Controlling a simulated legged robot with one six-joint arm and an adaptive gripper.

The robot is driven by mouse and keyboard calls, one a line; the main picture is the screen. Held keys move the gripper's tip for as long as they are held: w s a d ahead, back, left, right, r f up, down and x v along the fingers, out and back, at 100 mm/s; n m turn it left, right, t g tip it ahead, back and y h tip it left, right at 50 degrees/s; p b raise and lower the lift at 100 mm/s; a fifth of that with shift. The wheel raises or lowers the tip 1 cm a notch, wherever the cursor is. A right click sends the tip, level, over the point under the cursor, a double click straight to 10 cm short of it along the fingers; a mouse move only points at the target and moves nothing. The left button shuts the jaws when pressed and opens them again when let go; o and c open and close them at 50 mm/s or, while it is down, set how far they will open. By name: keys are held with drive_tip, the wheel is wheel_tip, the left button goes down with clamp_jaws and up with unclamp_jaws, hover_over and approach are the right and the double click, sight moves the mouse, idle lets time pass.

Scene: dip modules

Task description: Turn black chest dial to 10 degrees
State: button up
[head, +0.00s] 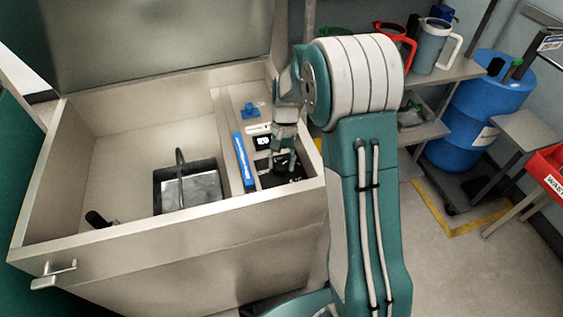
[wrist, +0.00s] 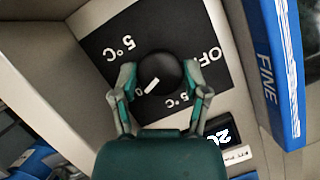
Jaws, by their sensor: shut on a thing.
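The black dial (wrist: 160,74) is a round knob with a white pointer line, on a black plate (wrist: 110,38) with white markings in the wrist view. The markings include "OFF" and "5°C"; one near the knob is partly hidden. The pointer slants toward the lower left of that view. My gripper (wrist: 162,82) is shut on the dial, one finger on each side. In the head view the dial (head: 281,160) sits in the chest's right-hand compartment, with my gripper (head: 284,152) over it and partly hiding it.
A small display (wrist: 219,134) lies beside the plate. The open chest (head: 150,238) holds a metal basket (head: 190,187) with a handle. The compartment walls are close around my gripper.

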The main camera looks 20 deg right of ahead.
drive_tip(key=shift+w, duration=0.1)
idle(0.4)
drive_tip(key=o, duration=1.1)
drive_tip(key=shift+o, duration=0.2)
drive_tip(key=shift+r, duration=0.1)
drive_tip(key=v, duration=1.1)
drive_tip(key=shift+r, duration=0.35)
drive_tip(key=shift+w, duration=0.1)
